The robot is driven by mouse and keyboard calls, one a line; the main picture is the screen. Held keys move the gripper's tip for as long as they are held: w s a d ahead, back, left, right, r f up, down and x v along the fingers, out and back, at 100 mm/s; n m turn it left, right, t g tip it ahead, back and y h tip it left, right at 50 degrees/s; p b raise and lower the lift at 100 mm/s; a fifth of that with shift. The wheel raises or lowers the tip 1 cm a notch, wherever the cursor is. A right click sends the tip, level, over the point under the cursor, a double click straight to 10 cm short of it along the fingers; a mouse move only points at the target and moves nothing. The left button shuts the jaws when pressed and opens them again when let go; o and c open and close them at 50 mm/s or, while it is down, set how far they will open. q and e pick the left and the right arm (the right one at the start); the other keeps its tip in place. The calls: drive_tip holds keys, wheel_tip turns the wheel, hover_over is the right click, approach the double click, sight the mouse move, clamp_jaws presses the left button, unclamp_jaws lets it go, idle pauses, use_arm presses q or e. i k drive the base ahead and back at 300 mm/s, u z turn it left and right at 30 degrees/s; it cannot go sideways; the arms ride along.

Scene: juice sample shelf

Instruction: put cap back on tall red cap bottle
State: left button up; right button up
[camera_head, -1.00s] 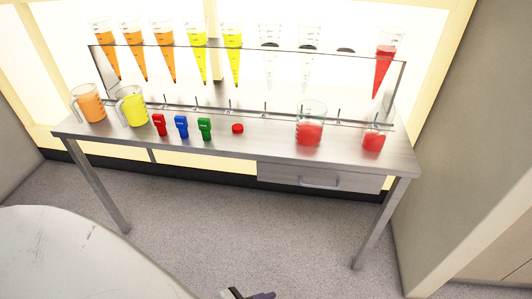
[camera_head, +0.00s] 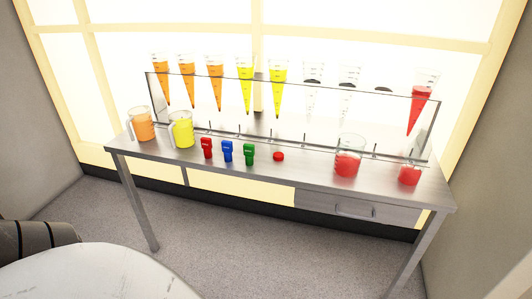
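A small red disc (camera_head: 278,156), which looks like a cap, lies on the metal table between the green item and the large beaker. I cannot pick out a tall bottle with a red cap. A small red item (camera_head: 206,148), a blue one (camera_head: 227,152) and a green one (camera_head: 249,154) stand in a row to the left of the disc. Neither of my grippers shows in this view.
A rack (camera_head: 430,130) of cone-shaped vessels runs along the table's back. Orange (camera_head: 143,126) and yellow (camera_head: 182,131) jugs stand left; two beakers of red liquid (camera_head: 347,164) (camera_head: 410,174) stand right. A white round surface (camera_head: 100,272) fills the lower left. Floor between is clear.

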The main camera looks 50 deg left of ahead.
sight(419, 150)
drive_tip(key=u, duration=0.7)
drive_tip(key=i, duration=0.7)
drive_tip(key=u, duration=0.4)
